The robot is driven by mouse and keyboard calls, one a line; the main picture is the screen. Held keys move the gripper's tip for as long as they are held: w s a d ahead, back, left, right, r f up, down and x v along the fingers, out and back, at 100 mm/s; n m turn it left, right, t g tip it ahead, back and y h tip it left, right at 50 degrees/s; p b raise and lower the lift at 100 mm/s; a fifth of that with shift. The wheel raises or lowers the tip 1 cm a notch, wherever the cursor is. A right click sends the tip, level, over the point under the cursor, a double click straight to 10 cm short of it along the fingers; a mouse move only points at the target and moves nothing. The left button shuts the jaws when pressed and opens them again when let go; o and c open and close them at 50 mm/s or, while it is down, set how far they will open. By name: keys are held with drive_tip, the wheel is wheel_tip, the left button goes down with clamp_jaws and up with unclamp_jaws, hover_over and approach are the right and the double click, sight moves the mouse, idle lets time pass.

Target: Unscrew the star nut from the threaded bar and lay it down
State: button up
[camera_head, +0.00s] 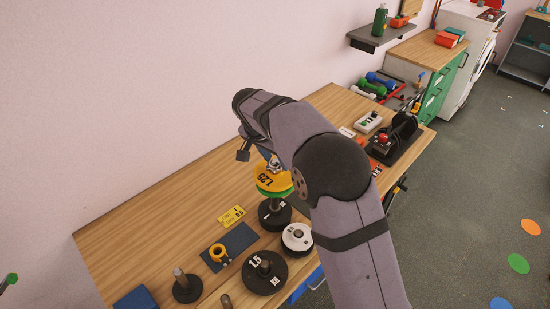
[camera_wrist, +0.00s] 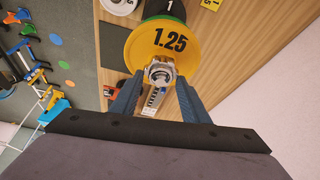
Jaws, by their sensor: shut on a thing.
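The star nut (camera_wrist: 160,75) is silver metal and sits against the face of a yellow plate (camera_wrist: 176,48) marked 1.25. My gripper (camera_wrist: 159,86) has its two blue-grey fingers on either side of the nut and is shut on it. In the head view, the yellow plate (camera_head: 270,182) lies over a green plate (camera_head: 280,194) on an upright stand, with the nut (camera_head: 274,167) on top, partly hidden by my arm. The threaded bar is mostly hidden by the nut and plates.
On the wooden bench (camera_head: 180,185), black plates (camera_head: 265,272) and a white plate (camera_head: 297,237) stand near the front. The bench left of my gripper is bare.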

sight(277, 162)
drive_tip(key=shift+s+d+f, duration=0.1)
drive_tip(key=shift+d+f, duration=0.05)
drive_tip(key=shift+d, duration=0.05)
drive_tip(key=shift+f+n+b, duration=0.1)
drive_tip(key=shift+n+b, duration=0.3)
drive_tip(key=shift+n, duration=0.4)
drive_tip(key=shift+n+y, duration=0.7)
drive_tip(key=shift+n, duration=0.5)
drive_tip(key=shift+r, duration=0.25)
drive_tip(key=shift+r+p, duration=0.3)
drive_tip(key=shift+p, duration=0.05)
drive_tip(key=shift+d+r+p, duration=0.1)
drive_tip(key=shift+r+p, duration=0.65)
drive_tip(key=shift+r, duration=0.5)
drive_tip(key=shift+r+t+p, duration=0.3)
drive_tip(key=shift+r+p, duration=0.2)
drive_tip(key=shift+r, duration=0.25)
